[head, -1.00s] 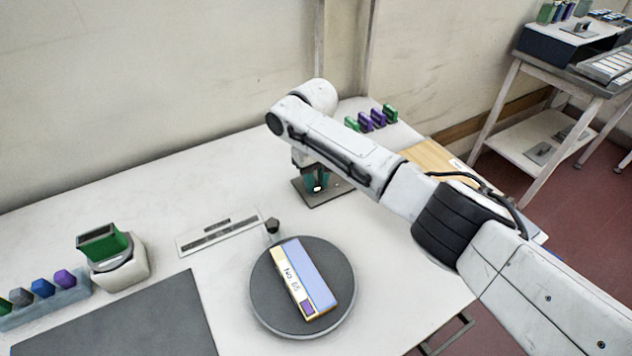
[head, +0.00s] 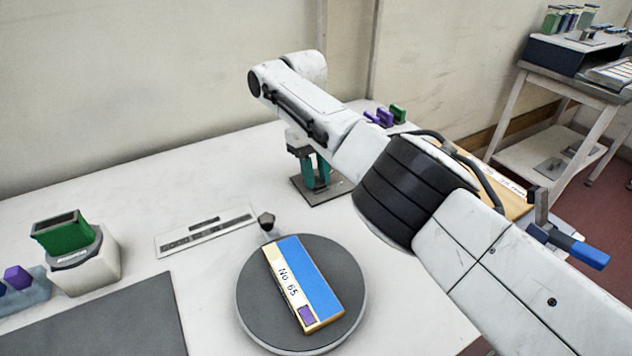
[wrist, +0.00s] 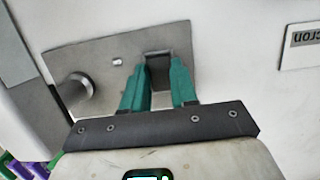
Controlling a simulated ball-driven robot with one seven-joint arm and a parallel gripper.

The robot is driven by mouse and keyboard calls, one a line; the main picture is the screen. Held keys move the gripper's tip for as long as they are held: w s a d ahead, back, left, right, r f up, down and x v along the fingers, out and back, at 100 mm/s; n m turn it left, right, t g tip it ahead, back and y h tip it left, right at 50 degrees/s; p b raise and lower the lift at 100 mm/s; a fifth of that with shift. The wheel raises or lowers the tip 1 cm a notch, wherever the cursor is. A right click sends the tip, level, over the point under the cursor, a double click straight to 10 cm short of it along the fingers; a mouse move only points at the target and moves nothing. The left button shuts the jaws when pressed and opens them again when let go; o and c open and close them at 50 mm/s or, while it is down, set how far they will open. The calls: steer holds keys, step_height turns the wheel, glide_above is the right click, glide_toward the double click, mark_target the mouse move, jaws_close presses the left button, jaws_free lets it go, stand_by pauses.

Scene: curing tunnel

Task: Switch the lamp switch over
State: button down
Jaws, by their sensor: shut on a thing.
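The lamp switch is a small dark lever (wrist: 159,66) on a grey metal plate, between my fingertips in the wrist view. The plate (wrist: 98,62) also carries a round metal knob (wrist: 74,88) and a small bright stud. In the head view the plate (head: 335,189) lies on the white table near the wall. My gripper (wrist: 157,82) has teal fingers, one on each side of the lever, and is shut on it. In the head view my gripper (head: 316,180) points down over the plate. The fingers hide part of the lever, so its exact position is hard to tell.
A round dark turntable (head: 255,311) bears a box labelled No 65 (head: 302,282). A white strip plate (head: 187,238), a white holder with a green block (head: 85,266) and a dark mat (head: 110,325) are left. A blue handle (head: 580,249) shows at right.

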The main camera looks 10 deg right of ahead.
steer(key=shift+d+r, duration=0.1)
steer(key=shift+d, duration=0.1)
steer(key=c, duration=1.1)
jaws_free()
steer(key=shift+s+d, duration=0.1)
steer(key=shift+o, duration=1.1)
steer(key=shift+a, duration=0.2)
